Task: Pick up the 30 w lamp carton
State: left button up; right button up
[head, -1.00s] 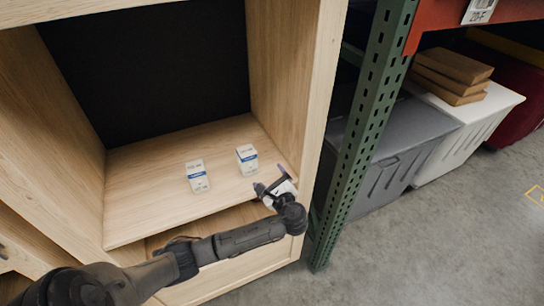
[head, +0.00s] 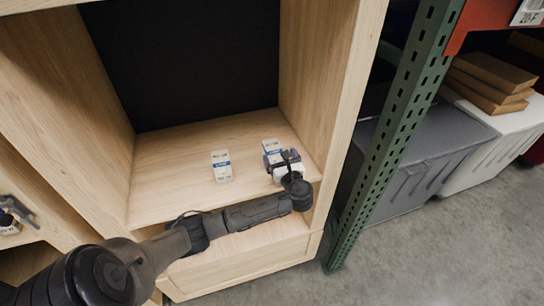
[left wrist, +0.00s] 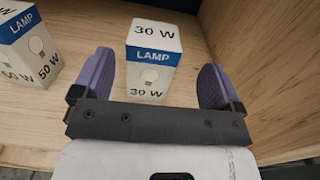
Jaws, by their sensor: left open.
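The 30 W lamp carton (left wrist: 152,62), white with a blue LAMP band, stands upright on the wooden shelf. In the left wrist view it lies between the two purple fingers of my left gripper (left wrist: 156,72), with visible gaps on both sides. In the head view the carton (head: 271,146) is partly hidden behind my open left gripper (head: 281,160). My right gripper is not recognisable in either view.
The wooden shelf (head: 165,180) has side walls and a dark back. Its right wall (head: 345,90) is close to my left gripper. A green rack post (head: 400,130) and a grey tote (head: 425,150) are further right. A small dark object (head: 16,210) sits in the left compartment.

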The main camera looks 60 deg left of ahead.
aim_at(272, 144)
pick_arm(q)
jog(key=shift+w+a+r+b, duration=0.15)
jog(key=shift+a+b, duration=0.1)
jog(key=shift+a, duration=1.35)
jog(key=shift+w+a+r+b, duration=0.15)
jog(key=shift+a+b, duration=0.1)
jog(key=shift+a, duration=1.3)
jog(key=shift+f, duration=0.1)
jog(key=c, duration=1)
